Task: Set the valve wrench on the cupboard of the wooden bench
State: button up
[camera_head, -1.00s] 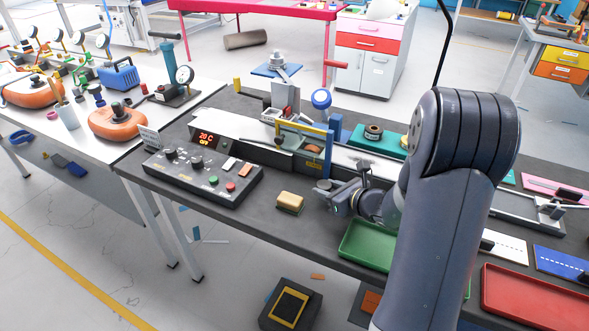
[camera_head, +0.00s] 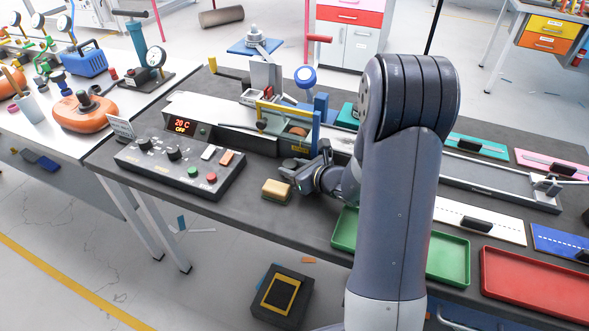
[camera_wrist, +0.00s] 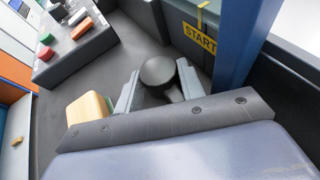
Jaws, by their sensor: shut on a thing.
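My gripper (camera_head: 299,174) is low over the dark workbench, between the yellow sponge-like block and the blue-framed roller unit. In the wrist view its two grey fingers are closed around a dark piece with a round top, apparently the valve wrench (camera_wrist: 159,72). A short grey stem shows below the round top; the rest is hidden. In the head view the wrench is a small dark disc (camera_head: 290,163) at the fingertips. I cannot tell whether it touches the bench top. I cannot make out the wooden bench or its cupboard.
The yellow block (camera_head: 276,190) lies close left of the gripper. A control box (camera_head: 180,165) is further left. The roller unit (camera_head: 290,122) stands just behind. Green (camera_head: 447,262) and red (camera_head: 535,285) trays lie right. A white cupboard with a red drawer (camera_head: 345,32) stands beyond.

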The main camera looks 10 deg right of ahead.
jog(key=o, duration=0.7)
jog(key=shift+o, duration=0.2)
